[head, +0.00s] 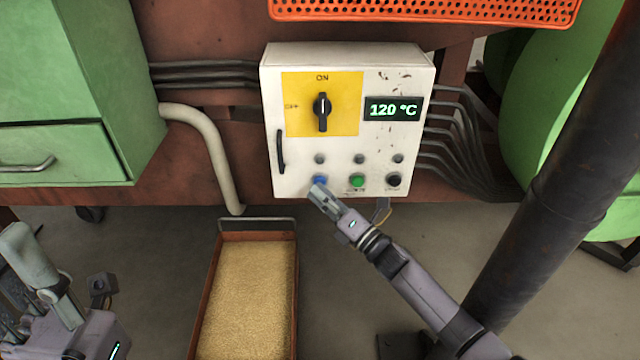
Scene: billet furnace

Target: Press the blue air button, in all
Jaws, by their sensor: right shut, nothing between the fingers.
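The blue air button (320,180) is at the lower left of the white control box (350,225), in the bottom row beside a green button (357,181) and a black button (393,180). My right gripper (318,190) is shut and empty, its tips at the lower edge of the blue button and covering part of it. I cannot tell whether the tips touch the button or whether it is pushed in. My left gripper (30,262) is at the lower left, far from the box, and its fingers do not show clearly.
The box has a rotary switch (322,108) on a yellow plate, turned to ON, and a display (393,109) reading 120 °C. A tray of golden grains (231,236) stands below. A dark pipe (540,190) rises at the right. A green cabinet (60,90) is at the left.

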